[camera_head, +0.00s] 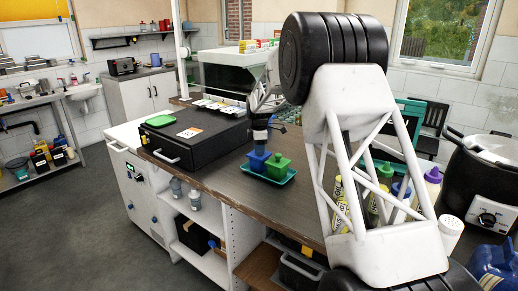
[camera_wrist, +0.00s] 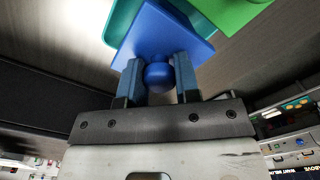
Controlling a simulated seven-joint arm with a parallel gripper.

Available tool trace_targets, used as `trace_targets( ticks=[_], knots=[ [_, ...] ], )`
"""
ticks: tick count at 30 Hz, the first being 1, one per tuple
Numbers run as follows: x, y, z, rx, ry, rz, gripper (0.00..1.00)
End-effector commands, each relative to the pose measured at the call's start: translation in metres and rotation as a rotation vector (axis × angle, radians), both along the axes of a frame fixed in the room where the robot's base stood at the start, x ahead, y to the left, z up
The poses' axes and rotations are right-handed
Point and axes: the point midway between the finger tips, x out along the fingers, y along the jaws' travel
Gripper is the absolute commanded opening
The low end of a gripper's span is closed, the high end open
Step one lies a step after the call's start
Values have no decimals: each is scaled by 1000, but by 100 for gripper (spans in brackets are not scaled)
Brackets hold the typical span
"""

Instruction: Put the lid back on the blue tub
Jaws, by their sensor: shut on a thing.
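My gripper (camera_head: 260,147) points down over the teal tray (camera_head: 289,177) on the counter. In the wrist view its two fingers (camera_wrist: 158,78) are shut on the round knob of a square blue lid (camera_wrist: 158,32). In the head view the blue tub (camera_head: 258,163) stands at the left of the tray, directly under my gripper. The lid is at or just above the tub's top; I cannot tell whether it is seated. The lid hides the tub in the wrist view. A green tub (camera_head: 278,166) stands close beside the blue one, to its right.
A black case (camera_head: 195,140) with a flat green item (camera_head: 160,121) on top lies left of the tray. A glass screen (camera_head: 225,80) stands behind. Several bottles (camera_head: 385,185) stand right of the tray, partly behind my arm. The counter's front strip is bare.

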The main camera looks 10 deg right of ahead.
Motion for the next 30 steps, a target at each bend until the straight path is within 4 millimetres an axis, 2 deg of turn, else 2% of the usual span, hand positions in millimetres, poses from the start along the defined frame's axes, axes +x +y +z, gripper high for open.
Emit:
trace_targets(
  ticks=[14,15,20,30],
  knots=[
    [0,0,-5,0,0,0,8],
    [0,0,-5,0,0,0,33],
    [0,0,-5,0,0,0,57],
    [0,0,-4,0,0,0,60]
  ],
)
